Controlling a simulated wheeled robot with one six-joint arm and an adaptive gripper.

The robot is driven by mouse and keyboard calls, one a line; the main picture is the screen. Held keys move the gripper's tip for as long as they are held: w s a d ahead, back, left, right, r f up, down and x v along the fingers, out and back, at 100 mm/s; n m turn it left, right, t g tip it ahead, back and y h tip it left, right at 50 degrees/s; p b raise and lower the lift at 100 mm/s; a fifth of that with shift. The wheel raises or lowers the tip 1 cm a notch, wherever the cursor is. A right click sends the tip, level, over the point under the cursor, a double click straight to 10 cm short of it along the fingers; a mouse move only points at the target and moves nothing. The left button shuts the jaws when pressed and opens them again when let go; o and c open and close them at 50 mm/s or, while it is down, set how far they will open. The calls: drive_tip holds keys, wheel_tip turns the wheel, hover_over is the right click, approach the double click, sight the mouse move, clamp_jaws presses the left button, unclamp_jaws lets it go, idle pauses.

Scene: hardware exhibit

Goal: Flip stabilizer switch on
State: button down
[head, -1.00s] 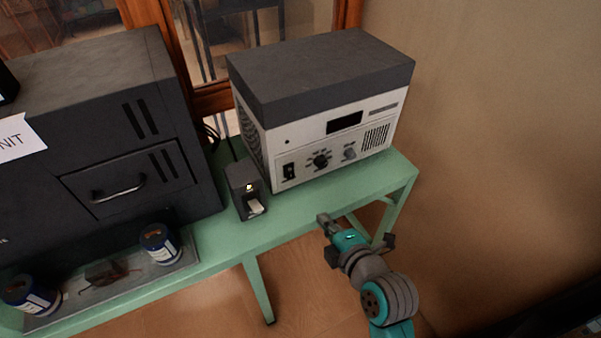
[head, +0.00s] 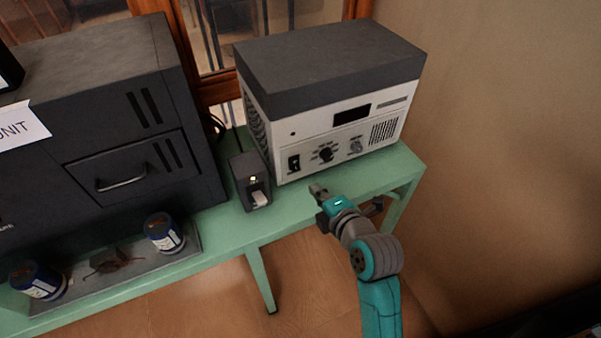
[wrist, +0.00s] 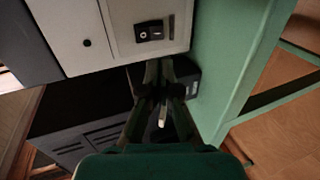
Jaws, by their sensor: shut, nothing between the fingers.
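The stabilizer appears to be the off-white unit (head: 335,125) with a dark grey top, standing on the green table. Its black rocker switch (head: 294,163) is at the lower left of the front panel. The wrist view shows this switch (wrist: 149,31) near the top, with O and line marks; which side is pressed I cannot tell. My gripper (head: 317,189) is shut and empty, in front of the panel, below and right of the switch and apart from it. In the wrist view my gripper (wrist: 160,75) points toward the panel's lower edge, in front of a small black box.
The small black box (head: 246,180) with a white lever stands left of the unit. A large black cabinet (head: 120,120) fills the left. Two blue cans (head: 164,233) stand on a tray. The green table (head: 290,212) has a clear front strip; a wall closes the right.

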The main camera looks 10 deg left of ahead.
sight(295, 165)
drive_tip(key=x, duration=1)
drive_tip(key=shift+a, duration=0.1)
drive_tip(key=shift+w+a+f, duration=0.1)
drive_tip(key=shift+w+f, duration=0.1)
drive_tip(key=shift+r, duration=0.1)
drive_tip(key=shift+r, duration=0.75)
drive_tip(key=v, duration=1.2)
